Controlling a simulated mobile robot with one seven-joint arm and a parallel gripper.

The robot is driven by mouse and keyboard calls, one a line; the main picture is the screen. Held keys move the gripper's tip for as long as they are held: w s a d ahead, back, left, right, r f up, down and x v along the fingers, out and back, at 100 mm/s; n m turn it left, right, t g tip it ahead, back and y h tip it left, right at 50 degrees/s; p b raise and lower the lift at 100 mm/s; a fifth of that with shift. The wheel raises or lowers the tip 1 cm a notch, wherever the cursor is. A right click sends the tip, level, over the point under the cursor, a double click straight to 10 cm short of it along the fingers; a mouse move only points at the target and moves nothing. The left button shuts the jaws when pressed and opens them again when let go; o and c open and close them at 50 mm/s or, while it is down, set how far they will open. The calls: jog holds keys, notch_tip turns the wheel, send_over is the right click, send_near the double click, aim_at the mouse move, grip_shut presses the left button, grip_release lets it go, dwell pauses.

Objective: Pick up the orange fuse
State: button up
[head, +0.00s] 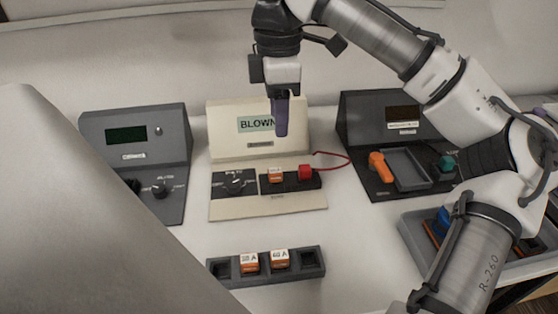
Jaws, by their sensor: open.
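An orange fuse (275,176) with a pale label on top sits in the dark socket strip of the middle cream panel. Two more orange fuses with white labels, a left one (249,264) and a right one (280,260), sit in a dark rack (311,275) at the front. My gripper (281,134) points down with purple fingers, in front of the middle panel's upright display. It appears above the panel fuse in the picture, apart from it. It is open and I see nothing in it. The fingers overlap in this view, so the gap is hidden.
The display (252,124) reads "BLOWN". A red block (305,172) with a red wire is right of the panel fuse. A grey device (134,142) stands left. A dark device with an orange handle (379,166) stands right, near a grey tray (417,249). White table lies between.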

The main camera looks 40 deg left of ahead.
jog(key=b, duration=0.1)
send_over(275, 170)
jog(key=f, duration=0.6)
jog(key=shift+w+d+f, duration=0.1)
jog(key=shift+w+f, duration=0.25)
jog(key=shift+f, duration=0.05)
jog(key=shift+s+f+b, duration=0.2)
jog(key=shift+f+b, duration=0.1)
jog(key=shift+f, duration=1.05)
jog(key=shift+s+f+b, duration=0.15)
jog(key=shift+f+b, duration=0.15)
jog(key=shift+f, duration=1)
jog(key=shift+c, duration=0.4)
grip_shut()
